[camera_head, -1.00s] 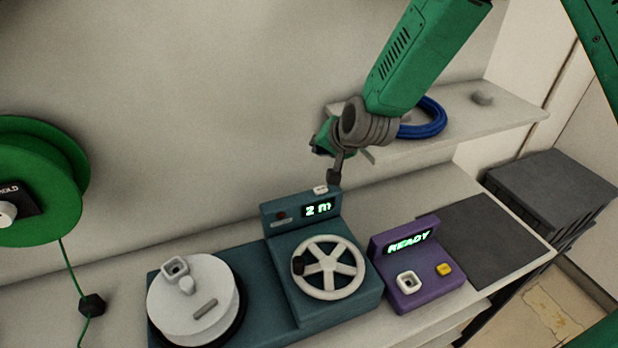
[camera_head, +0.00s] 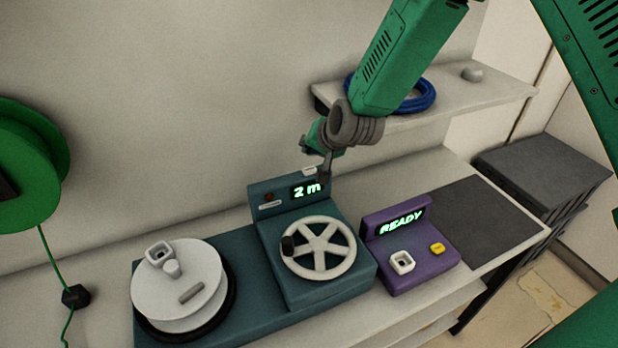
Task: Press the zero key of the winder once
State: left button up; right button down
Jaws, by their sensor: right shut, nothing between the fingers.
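The winder (camera_head: 300,290) is a teal machine on the bench, with a white spoked handwheel (camera_head: 318,248) and a white drum (camera_head: 185,285) at left. Its display (camera_head: 306,190) reads "2 m" in green. A small white key (camera_head: 309,170) sits on the top edge of the display housing; I take it for the zero key. My right gripper (camera_head: 325,178) is shut and empty, pointing down. Its tip is just right of the key and overlaps the housing's upper right part in the picture. I cannot tell whether it touches the housing. My left gripper is out of view.
A shelf (camera_head: 460,95) with a blue coil (camera_head: 420,100) is behind my right arm. A green reel (camera_head: 30,170) hangs at left.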

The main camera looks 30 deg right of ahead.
aim_at(310, 170)
notch_tip(310, 170, down, 3)
jog(key=shift+w+d+f+b, duration=0.1)
jog(key=shift+b, duration=0.5)
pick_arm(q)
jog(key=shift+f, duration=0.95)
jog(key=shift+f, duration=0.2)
pick_arm(e)
jog(key=shift+f, duration=0.2)
pick_arm(q)
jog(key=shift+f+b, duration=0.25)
jog(key=shift+b, duration=0.15)
pick_arm(e)
jog(key=shift+f, duration=0.5)
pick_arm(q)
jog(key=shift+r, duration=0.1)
pick_arm(e)
jog(key=shift+r, duration=0.15)
pick_arm(q)
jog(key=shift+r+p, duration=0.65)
jog(key=shift+p, duration=0.1)
pick_arm(e)
jog(key=shift+r, duration=0.75)
